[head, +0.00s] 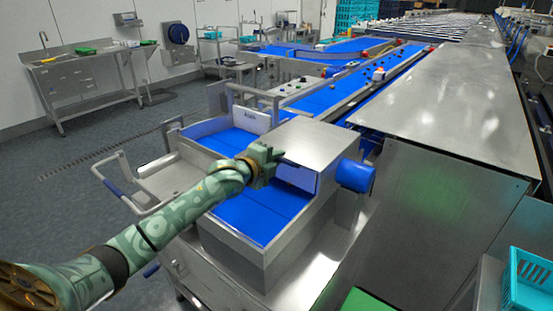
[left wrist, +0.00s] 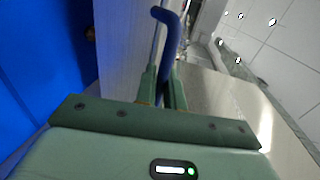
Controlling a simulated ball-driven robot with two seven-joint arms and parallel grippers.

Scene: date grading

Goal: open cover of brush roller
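The steel cover (head: 312,146) is a box-shaped hood over the blue belt (head: 262,210) of the machine in the middle of the head view. My left gripper (head: 272,158) is at the cover's left front edge. In the left wrist view a blue curved handle (left wrist: 171,45) runs between the two fingers of my left gripper (left wrist: 163,92). The fingers sit close on both sides of it, and the handle fills the gap. In the head view my gripper hides the handle. My right gripper is not in view.
A blue cylindrical housing (head: 355,175) sticks out at the cover's right. A large steel cabinet (head: 455,105) stands further right. A turquoise crate (head: 528,285) is at the lower right.

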